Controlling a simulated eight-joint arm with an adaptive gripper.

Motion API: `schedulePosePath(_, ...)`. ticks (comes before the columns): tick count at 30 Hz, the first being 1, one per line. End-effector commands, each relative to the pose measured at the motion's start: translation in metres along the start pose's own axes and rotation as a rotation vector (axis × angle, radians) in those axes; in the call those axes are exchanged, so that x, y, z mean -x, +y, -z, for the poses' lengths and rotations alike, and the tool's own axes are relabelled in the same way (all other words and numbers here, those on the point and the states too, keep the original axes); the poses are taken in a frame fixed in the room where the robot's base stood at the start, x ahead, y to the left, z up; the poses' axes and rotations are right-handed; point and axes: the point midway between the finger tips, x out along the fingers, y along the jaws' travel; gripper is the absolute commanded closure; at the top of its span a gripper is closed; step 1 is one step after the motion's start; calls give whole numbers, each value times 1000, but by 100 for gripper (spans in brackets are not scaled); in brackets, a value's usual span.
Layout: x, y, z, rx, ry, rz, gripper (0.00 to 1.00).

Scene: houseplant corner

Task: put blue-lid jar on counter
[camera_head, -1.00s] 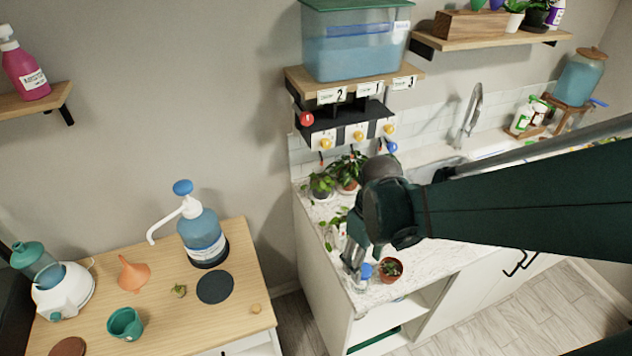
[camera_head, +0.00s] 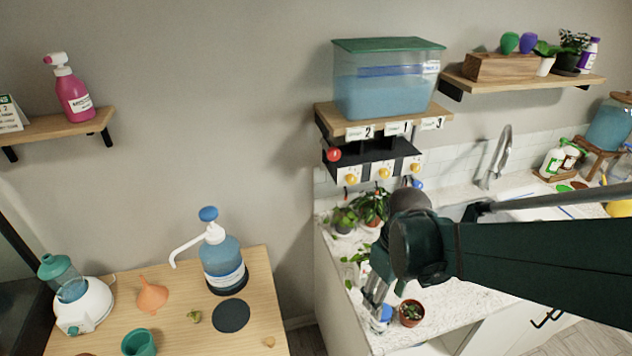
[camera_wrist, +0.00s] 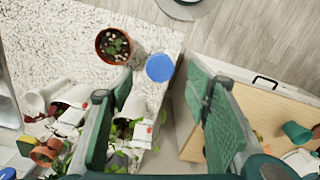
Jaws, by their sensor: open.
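The blue-lid jar (camera_head: 381,318) stands upright on the white speckled counter (camera_head: 455,300), close to its left front corner. In the wrist view its round blue lid (camera_wrist: 160,67) shows from above, by the counter edge, with a clear body partly visible. My gripper (camera_head: 374,298) points down just at the jar in the head view. In the wrist view my gripper (camera_wrist: 158,85) is open, its two green pads apart, with the lid in line with the gap between them. Nothing is held, and I cannot tell whether a finger touches the jar.
A potted plant (camera_head: 411,313) stands right beside the jar. More plants (camera_head: 373,207) stand behind on the counter. White bottles and small pots (camera_wrist: 70,115) crowd the left finger in the wrist view. A wooden table (camera_head: 180,300) with a pump bottle (camera_head: 222,262) is at left.

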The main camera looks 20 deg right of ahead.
Motion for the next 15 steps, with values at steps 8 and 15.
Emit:
schedulePosePath(8,5,-2,2,-7,19,-10,52)
schedulePosePath(15,23,-12,12,-38,89,-41,52)
